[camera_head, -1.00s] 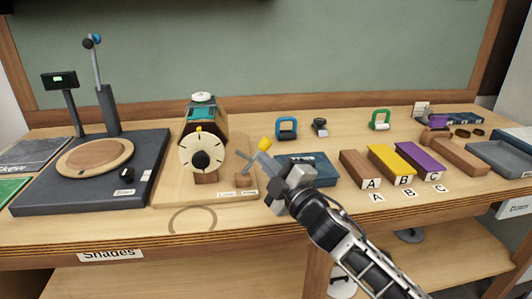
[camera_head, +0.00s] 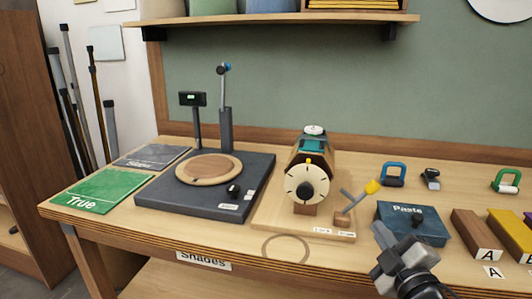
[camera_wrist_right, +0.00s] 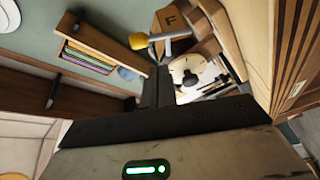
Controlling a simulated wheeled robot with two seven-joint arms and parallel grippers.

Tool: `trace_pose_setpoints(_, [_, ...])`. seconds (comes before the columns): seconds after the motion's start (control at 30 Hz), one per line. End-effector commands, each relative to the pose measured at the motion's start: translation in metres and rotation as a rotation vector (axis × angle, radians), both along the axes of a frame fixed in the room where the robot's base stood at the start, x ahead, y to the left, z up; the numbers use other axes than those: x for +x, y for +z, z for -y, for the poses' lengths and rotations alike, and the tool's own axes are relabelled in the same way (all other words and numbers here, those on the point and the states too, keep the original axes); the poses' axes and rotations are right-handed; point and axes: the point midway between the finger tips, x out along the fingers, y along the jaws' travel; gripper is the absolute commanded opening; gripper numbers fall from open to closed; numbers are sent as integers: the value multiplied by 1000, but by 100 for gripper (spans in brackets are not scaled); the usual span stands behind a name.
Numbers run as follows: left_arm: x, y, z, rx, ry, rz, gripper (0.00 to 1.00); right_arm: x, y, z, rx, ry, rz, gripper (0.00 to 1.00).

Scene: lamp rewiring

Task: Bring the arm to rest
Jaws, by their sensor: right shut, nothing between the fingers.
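My right gripper (camera_head: 385,248) is shut and empty, low at the right in the head view, in front of the blue Paste box (camera_head: 408,226). Its closed fingers (camera_wrist_right: 160,85) show in the right wrist view. The dial fixture (camera_head: 308,184) stands on a wooden board left of the gripper. A grey lever with a yellow tip (camera_head: 372,187) rises from that board; the gripper looks apart from it. The yellow tip also shows in the wrist view (camera_wrist_right: 138,42). My left gripper is not in view.
A dark base with a round wooden disc (camera_head: 209,168) and an upright post stands left on the bench. Brown (camera_head: 477,233) and yellow blocks stand at the right. The bench's front strip is mostly clear.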

Motion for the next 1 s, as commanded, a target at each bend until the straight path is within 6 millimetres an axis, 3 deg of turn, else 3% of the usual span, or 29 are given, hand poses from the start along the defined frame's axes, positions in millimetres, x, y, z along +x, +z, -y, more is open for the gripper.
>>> trace_pose_setpoints(0.2, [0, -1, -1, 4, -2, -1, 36, -71, -96, -7, 379, -219, -459, 0])
trace_pose_setpoints(0.3, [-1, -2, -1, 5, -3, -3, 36, -111, -130, -16, 505, -302, -655, 0])
trace_pose_setpoints(0.4, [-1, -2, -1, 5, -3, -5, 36, -146, -151, -26, 590, -364, -808, 0])
trace_pose_setpoints(0.6, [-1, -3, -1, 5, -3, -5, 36, -203, -174, -45, 697, -451, -1045, 0])
trace_pose_setpoints(0.87, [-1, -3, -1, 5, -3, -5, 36, -269, -184, -68, 787, -537, -1299, 0])
trace_pose_setpoints(1.0, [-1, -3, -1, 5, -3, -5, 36, -257, -195, -74, 807, -484, -1253, 0])
